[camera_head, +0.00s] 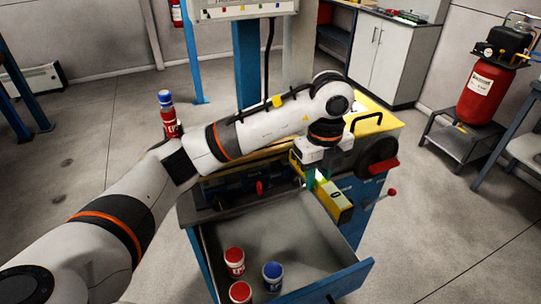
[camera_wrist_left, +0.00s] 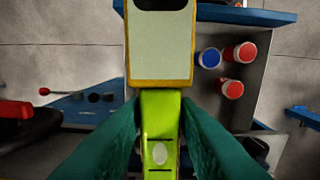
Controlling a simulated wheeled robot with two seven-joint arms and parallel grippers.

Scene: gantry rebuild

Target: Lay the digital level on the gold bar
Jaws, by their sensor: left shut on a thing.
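My left gripper (camera_head: 318,180), with teal fingers, is shut on the yellow digital level (camera_head: 336,198) and holds it over the back right of the open drawer. The level is tilted in the head view, its near end lower. In the left wrist view the yellow-green body of the level (camera_wrist_left: 160,135) sits between the two fingers (camera_wrist_left: 160,140). A gold-coloured bar (camera_head: 248,158) runs along the machine bench behind the drawer, partly hidden by my left arm. The level is apart from its visible part. My right gripper is not in view.
The open drawer (camera_head: 300,235) holds two red cans (camera_head: 235,262) and a blue can (camera_head: 272,276) at its front left. A red-handled lever (camera_head: 383,166) and a black wheel stand right of the gripper. A red and blue bottle (camera_head: 167,112) shows behind my arm.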

